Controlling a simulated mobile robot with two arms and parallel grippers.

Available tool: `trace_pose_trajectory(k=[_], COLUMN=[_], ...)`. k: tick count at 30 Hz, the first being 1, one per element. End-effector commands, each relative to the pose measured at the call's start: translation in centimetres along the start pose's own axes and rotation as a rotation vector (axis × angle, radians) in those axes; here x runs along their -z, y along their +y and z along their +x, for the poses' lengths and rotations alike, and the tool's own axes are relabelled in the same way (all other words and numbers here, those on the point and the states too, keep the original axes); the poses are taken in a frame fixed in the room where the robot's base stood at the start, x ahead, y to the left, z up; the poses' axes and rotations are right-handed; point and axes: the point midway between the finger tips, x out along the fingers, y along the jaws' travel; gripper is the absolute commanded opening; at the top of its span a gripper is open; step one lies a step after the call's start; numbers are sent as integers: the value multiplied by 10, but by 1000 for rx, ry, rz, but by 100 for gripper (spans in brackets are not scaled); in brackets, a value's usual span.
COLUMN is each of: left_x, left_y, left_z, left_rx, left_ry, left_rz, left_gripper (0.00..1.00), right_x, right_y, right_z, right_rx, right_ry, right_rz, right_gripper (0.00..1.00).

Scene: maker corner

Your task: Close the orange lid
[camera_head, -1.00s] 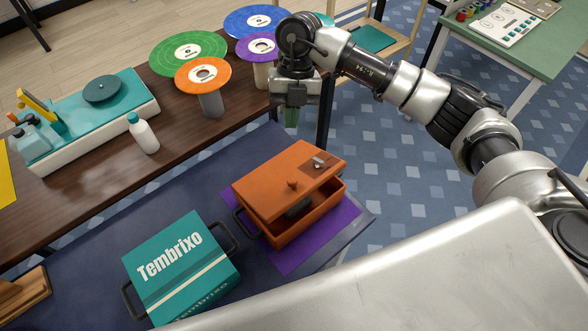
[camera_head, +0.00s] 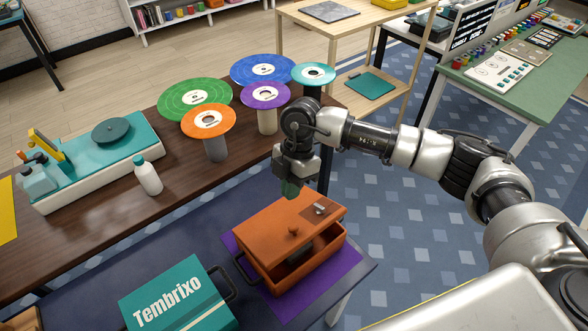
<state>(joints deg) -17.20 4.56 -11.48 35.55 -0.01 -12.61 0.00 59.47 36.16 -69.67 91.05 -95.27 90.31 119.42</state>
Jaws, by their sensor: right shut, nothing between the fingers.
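The orange box (camera_head: 287,277) stands on a purple mat (camera_head: 345,276) on the dark blue table. Its orange lid (camera_head: 272,236) lies tilted over it, with a knob on top and a metal latch (camera_head: 320,209) at the right corner. A dark gap shows between lid and box along the front right side. A grey item is partly visible inside. My right gripper (camera_head: 291,188) is shut and empty, pointing down just above the back edge of the lid. I cannot tell whether it touches the lid. My left gripper is not in view.
A teal Tembrixo box (camera_head: 182,300) with black handles stands left of the orange box. Behind, a brown table (camera_head: 100,225) holds a white bottle (camera_head: 148,176), a teal machine (camera_head: 85,172) and several coloured discs on stands, including an orange one (camera_head: 208,121).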

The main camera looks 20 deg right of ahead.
Motion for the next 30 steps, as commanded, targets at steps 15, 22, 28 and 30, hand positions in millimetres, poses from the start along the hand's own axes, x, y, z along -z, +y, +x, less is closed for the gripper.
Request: trace_pose_trajectory(k=[15,22,28,30], left_x=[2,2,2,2], left_y=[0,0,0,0], left_z=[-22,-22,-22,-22], left_rx=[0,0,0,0], left_ry=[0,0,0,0], left_rz=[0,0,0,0], left_gripper=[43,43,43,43], right_x=[-10,-11,-12,-14], right_y=[-10,-11,-13,-17], right_z=[69,71,74,79], right_rx=[-1,-1,-11,-41], right_ry=[0,0,-1,-3], right_rz=[-2,-2,-4,-13], right_gripper=[0,0,0,0])
